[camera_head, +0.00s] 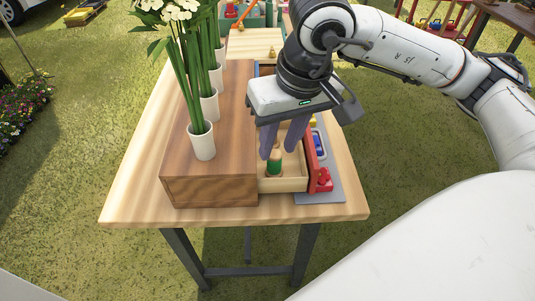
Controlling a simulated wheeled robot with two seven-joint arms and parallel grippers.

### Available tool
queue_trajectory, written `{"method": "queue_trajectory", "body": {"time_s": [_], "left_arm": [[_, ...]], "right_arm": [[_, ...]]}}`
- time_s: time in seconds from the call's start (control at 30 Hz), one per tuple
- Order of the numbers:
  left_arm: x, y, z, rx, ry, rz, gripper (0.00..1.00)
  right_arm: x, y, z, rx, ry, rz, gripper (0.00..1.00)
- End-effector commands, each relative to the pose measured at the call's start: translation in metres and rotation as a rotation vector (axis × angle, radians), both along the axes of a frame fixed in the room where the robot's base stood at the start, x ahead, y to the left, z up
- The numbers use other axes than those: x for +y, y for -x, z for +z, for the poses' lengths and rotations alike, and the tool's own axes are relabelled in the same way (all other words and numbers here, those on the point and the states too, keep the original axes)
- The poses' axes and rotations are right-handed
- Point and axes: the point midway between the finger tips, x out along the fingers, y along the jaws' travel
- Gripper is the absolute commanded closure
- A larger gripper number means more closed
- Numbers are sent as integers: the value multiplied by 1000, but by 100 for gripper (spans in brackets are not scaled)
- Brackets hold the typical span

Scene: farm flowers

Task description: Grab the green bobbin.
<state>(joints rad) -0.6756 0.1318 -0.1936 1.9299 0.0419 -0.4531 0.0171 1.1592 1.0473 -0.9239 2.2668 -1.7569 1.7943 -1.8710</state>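The green bobbin (274,166) stands in the open wooden drawer or tray (284,184) at the front right of the table. It has a green middle and paler wooden ends. My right gripper (276,155) points down over it, with purple-grey fingers spread apart. The fingertips are at about the height of the bobbin's top, behind or around it; the exact depth is hard to tell. The bobbin appears to rest in the drawer, not lifted. My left gripper is not in view.
White vases (202,141) with white flowers stand in a row on the brown wooden box (210,188) left of the drawer. A red piece (323,181) and a blue piece (319,143) are right of it. The table's left strip (147,170) is clear.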

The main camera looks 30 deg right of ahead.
Motion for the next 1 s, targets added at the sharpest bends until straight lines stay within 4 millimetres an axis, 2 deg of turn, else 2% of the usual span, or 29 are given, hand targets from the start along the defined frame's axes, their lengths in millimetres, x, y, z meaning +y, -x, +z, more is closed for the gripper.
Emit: {"method": "queue_trajectory", "body": {"time_s": [0.07, 0.17, 0.33, 0.57, 0.8, 1.0], "left_arm": [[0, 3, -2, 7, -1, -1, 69], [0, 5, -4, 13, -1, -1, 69], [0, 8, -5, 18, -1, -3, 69], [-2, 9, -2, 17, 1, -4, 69], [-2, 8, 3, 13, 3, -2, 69], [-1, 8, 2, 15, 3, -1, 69]], "right_arm": [[-14, -4, 4, -25, 55, 5, 70], [-20, -9, -7, -29, 77, 5, 70], [-20, -15, -31, -28, 73, 6, 70], [-20, -21, -48, -28, 72, 6, 70], [-19, -34, -82, -28, 71, 6, 70], [-19, -37, -90, -32, 71, 6, 70]]}}
